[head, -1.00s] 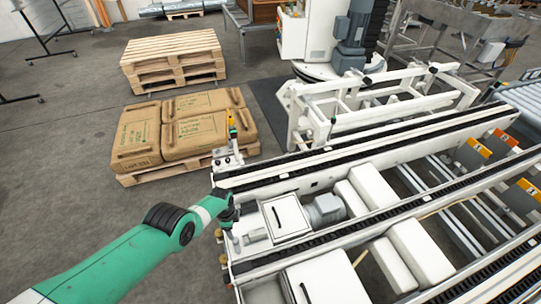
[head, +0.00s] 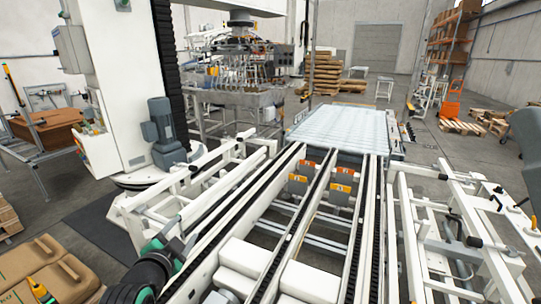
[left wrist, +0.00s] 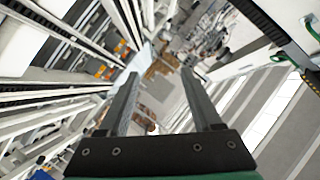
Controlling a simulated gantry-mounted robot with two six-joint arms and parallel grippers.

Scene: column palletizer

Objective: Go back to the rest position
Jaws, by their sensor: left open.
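My left gripper (left wrist: 158,80) shows from its base in the left wrist view, its two dark fingers wide apart with nothing between them. Past the fingers I see floor and distant equipment, tilted in the picture. In the head view, part of my left arm (head: 152,262), green and black, shows low at the left, beside the conveyor's near end. The fingers are not clear there. My right gripper is not in view.
The chain conveyor (head: 282,195) runs away from me to a roller bed (head: 340,128). Brown sacks (head: 42,270) lie at the lower left. A white column machine (head: 115,90) stands behind them. White frames (head: 430,225) flank the conveyor at right.

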